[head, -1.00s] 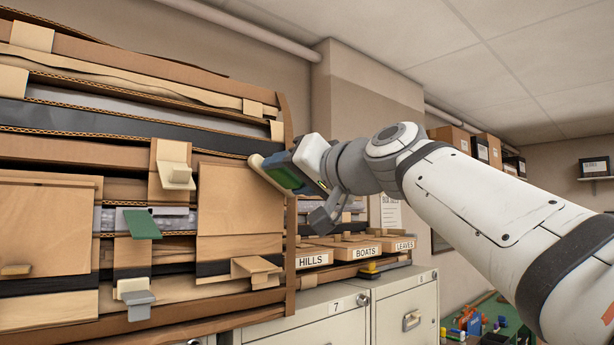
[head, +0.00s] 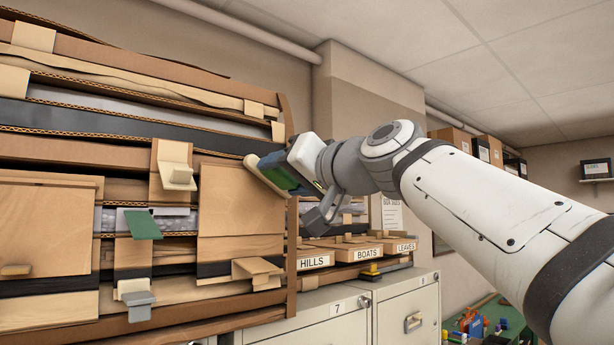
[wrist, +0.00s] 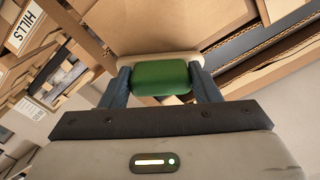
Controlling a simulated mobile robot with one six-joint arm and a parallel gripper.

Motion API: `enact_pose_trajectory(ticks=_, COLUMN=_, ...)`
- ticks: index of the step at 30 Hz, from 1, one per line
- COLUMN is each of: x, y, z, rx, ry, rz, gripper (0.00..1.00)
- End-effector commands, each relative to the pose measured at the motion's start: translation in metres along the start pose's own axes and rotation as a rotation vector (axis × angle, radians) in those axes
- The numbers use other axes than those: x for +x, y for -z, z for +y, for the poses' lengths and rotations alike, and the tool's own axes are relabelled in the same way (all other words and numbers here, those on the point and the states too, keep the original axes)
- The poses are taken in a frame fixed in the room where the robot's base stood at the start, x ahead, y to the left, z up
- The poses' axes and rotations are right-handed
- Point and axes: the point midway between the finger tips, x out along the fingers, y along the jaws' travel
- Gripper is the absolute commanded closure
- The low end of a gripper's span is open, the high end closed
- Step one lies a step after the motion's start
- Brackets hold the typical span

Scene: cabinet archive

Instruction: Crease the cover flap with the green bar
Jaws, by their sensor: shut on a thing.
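My gripper (wrist: 160,82) is shut on a green bar (wrist: 161,77), its two dark fingers at the bar's ends in the wrist view. A pale, rounded strip (wrist: 158,58) lies along the bar's far side. In the head view the green bar (head: 281,178) and pale strip (head: 265,175) are at the right edge of the cardboard cabinet front, near the upper right of a brown panel (head: 240,212). I cannot tell whether the strip touches the cabinet. Which piece is the cover flap is not clear; the brown panel hangs flat on the front.
A green tab (head: 142,224) and a grey tab (head: 138,305) stick out from the cabinet front. Boxes labelled HILLS (head: 314,262), BOATS and LEAVES lie to the right, above grey filing cabinets (head: 335,318). Open air lies above the boxes.

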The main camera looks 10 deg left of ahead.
Motion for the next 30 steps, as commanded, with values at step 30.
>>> enact_pose_trajectory(ticks=30, x=0.001, y=-0.03, z=-0.051, rx=0.001, ry=0.004, rz=-0.003, gripper=0.62)
